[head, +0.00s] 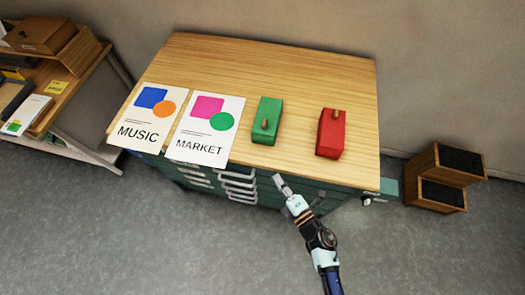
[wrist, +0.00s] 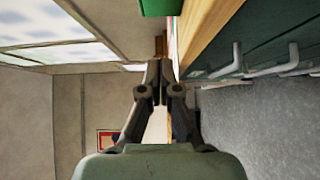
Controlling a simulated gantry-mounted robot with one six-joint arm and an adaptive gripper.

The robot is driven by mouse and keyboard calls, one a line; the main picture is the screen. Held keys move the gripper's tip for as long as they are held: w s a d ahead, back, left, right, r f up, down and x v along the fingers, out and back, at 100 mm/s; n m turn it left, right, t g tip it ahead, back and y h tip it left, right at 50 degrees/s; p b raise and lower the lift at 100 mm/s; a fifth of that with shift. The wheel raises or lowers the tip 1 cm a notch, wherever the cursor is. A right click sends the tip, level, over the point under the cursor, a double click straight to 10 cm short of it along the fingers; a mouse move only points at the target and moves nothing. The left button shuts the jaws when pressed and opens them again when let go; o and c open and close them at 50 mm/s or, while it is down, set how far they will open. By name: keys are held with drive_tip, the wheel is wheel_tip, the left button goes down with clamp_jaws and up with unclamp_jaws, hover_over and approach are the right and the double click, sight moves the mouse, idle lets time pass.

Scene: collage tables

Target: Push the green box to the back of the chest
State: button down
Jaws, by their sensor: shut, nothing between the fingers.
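The green box (head: 267,120) has a small brown peg on it and stands on the wooden top of the chest (head: 270,65), near the front edge. A green block, likely the same box, shows in the wrist view (wrist: 160,7) at the top edge, only partly in frame. My gripper (head: 278,178) is just off the chest's front edge, below and slightly right of the green box in the head view, apart from it. In the wrist view my gripper (wrist: 157,65) has its fingers together with nothing between them.
A red box (head: 331,133) with a peg stands right of the green one. MUSIC (head: 149,115) and MARKET (head: 207,130) posters lie to the left. The chest top behind the boxes is clear. Drawer handles (head: 237,187) protrude in front. A wooden step unit (head: 441,178) stands right.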

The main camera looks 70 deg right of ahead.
sight(260, 139)
drive_tip(key=b+x, duration=0.1)
drive_tip(key=x, duration=0.9)
drive_tip(key=shift+w+d+r, duration=0.1)
drive_tip(key=shift+w+d, duration=0.05)
drive_tip(key=shift+d, duration=0.3)
drive_tip(key=d, duration=0.2)
drive_tip(key=shift+d, duration=0.75)
drive_tip(key=shift+w, duration=0.1)
